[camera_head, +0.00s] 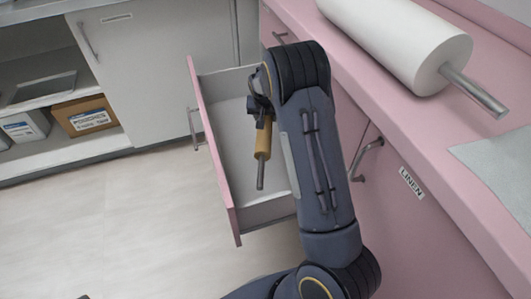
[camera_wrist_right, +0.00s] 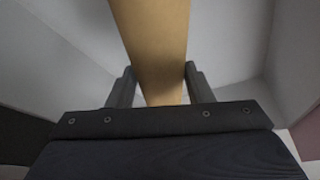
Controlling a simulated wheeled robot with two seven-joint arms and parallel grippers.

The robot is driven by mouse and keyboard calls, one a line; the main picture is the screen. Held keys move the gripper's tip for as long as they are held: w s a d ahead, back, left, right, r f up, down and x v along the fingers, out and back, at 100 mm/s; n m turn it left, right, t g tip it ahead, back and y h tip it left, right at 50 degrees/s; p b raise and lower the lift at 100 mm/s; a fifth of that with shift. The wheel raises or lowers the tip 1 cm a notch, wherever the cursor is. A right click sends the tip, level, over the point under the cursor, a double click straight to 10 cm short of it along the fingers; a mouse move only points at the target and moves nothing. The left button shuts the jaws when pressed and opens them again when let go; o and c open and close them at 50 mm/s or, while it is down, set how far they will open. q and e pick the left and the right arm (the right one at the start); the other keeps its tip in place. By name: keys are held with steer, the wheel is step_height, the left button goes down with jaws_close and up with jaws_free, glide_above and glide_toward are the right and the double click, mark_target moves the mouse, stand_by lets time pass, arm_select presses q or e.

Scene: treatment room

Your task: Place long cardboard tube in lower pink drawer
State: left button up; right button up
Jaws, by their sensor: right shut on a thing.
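The cardboard tube (camera_head: 263,138) is tan and shows partly in the head view, upright or tilted over the drawer's interior. A thin grey rod-like piece shows at its lower end. My right gripper (camera_head: 261,105) is shut on the tube. In the right wrist view, the tube (camera_wrist_right: 157,45) runs up between the two dark fingers (camera_wrist_right: 158,88). The pink-fronted drawer (camera_head: 214,150) is pulled open, with pale inner walls. I cannot tell whether the tube touches the drawer floor. My arm hides the drawer's right part. My left gripper is not in view.
A pink counter (camera_head: 425,130) on the right bears a large white paper roll (camera_head: 400,40) on a metal rod. A closed pink front labelled LINEN (camera_head: 411,183) is below it. White cabinets and a shelf with boxes (camera_head: 85,115) stand behind. The floor at left is clear.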

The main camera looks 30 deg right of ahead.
step_height(320, 180, down, 10)
steer(key=b, duration=0.3)
steer(key=shift+w+d+f+b, duration=0.1)
steer(key=shift+f+b, duration=0.05)
steer(key=shift+b, duration=0.15)
steer(key=shift+f, duration=0.2)
steer(key=o, duration=1.2)
steer(key=shift+r, duration=0.25)
steer(key=p+v, duration=0.4)
steer(key=v, duration=0.8)
